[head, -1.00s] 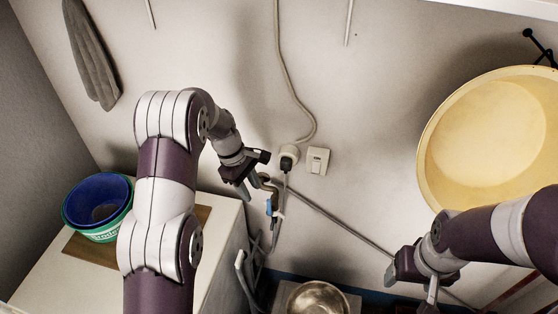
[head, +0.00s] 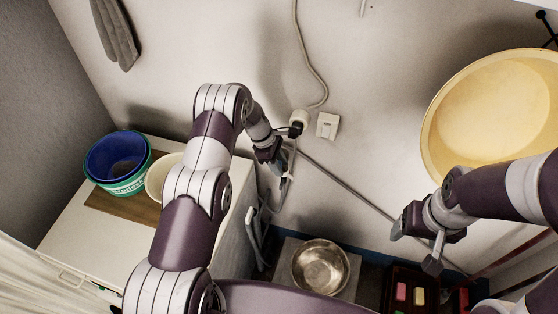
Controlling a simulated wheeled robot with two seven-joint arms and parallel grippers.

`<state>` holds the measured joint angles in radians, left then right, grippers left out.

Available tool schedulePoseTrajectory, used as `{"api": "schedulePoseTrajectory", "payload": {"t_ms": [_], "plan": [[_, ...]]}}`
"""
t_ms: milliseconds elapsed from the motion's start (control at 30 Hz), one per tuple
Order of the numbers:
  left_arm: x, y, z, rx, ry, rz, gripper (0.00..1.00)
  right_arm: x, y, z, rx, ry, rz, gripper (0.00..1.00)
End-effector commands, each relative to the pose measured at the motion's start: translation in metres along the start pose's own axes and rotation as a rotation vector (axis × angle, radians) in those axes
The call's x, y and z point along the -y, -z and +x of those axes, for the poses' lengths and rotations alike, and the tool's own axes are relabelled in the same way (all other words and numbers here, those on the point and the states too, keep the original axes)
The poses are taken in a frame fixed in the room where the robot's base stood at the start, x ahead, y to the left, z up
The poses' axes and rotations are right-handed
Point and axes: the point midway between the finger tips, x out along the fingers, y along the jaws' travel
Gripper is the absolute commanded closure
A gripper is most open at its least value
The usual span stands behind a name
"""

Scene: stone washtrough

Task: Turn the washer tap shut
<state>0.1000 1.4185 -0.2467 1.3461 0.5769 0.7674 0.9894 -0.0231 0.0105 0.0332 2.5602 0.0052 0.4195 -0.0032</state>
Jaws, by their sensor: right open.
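The washer tap is on the back wall, below the socket, and is mostly hidden by my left gripper (head: 274,162) in the head view. A small pale piece with some blue, apparently the tap's lower end (head: 284,186), shows just under the gripper. My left gripper is right at the tap, pointing down along the wall. Its fingers are small and dark against the tap, so I cannot tell whether they are open or touching the handle. My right gripper (head: 416,250) is open and empty, its fingers apart, away to the right near the wall.
A plug in a socket (head: 298,122) and a switch (head: 327,126) sit just above the tap. A white cabinet (head: 228,228) with tubs (head: 118,187) stands left. A metal bowl (head: 320,266) is below. A yellow basin (head: 487,110) hangs right. A grey pipe (head: 345,183) runs along the wall.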

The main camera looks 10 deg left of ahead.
Motion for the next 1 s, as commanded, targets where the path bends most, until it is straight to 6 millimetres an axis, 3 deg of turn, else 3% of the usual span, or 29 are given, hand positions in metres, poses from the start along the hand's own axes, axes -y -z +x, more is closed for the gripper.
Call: {"api": "schedulePoseTrajectory", "payload": {"t_ms": [200,300,333,733,1000], "plan": [[0.000,0.000,0.001,0.000,-0.001,0.001,0.62,0.000,0.000,0.001,0.000,0.000,0.000,0.27],[0.000,0.000,0.000,-0.001,-0.001,0.001,0.94,0.000,0.000,0.001,0.000,0.000,0.000,0.27],[-0.001,0.000,0.000,-0.001,-0.002,0.001,1.00,0.000,0.000,0.001,0.000,0.000,0.000,0.27],[-0.002,-0.003,0.000,-0.029,-0.005,0.004,1.00,0.000,0.000,0.001,0.000,0.000,0.000,0.27],[-0.002,-0.012,0.005,-0.181,-0.006,0.008,1.00,0.000,-0.001,0.006,0.000,0.000,0.000,0.27]]}}
